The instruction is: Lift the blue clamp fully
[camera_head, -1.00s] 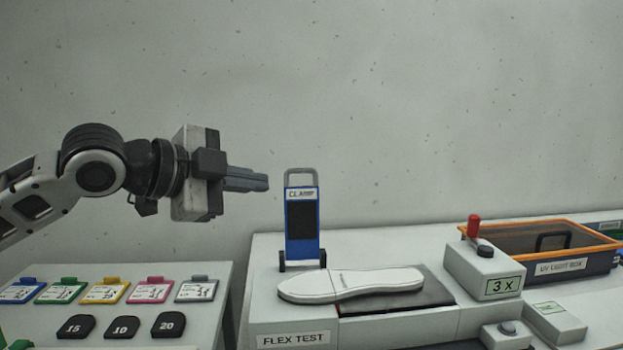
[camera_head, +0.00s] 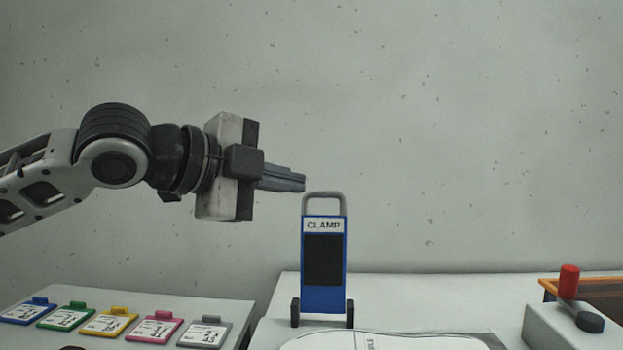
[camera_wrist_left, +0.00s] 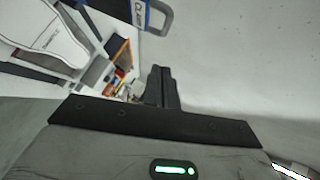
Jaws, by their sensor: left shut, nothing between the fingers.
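The blue clamp (camera_head: 323,298) stands upright on the flex test bench, with a grey loop handle (camera_head: 324,195) on top and a dark panel on its front. My left gripper (camera_head: 303,183) is shut and empty. In the head view its fingertips are just left of the handle and slightly above it; I cannot tell the gap in depth. In the left wrist view the shut fingers (camera_wrist_left: 161,88) point toward the top, and part of the clamp (camera_wrist_left: 133,12) with its handle shows at the top edge, apart from them. My right gripper is out of view.
A white shoe sole (camera_head: 385,342) lies in front of the clamp. A box with a red-handled lever (camera_head: 569,282) stands at the right, by an orange-rimmed box (camera_head: 600,291). Several coloured cards lie on the left table (camera_head: 150,299).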

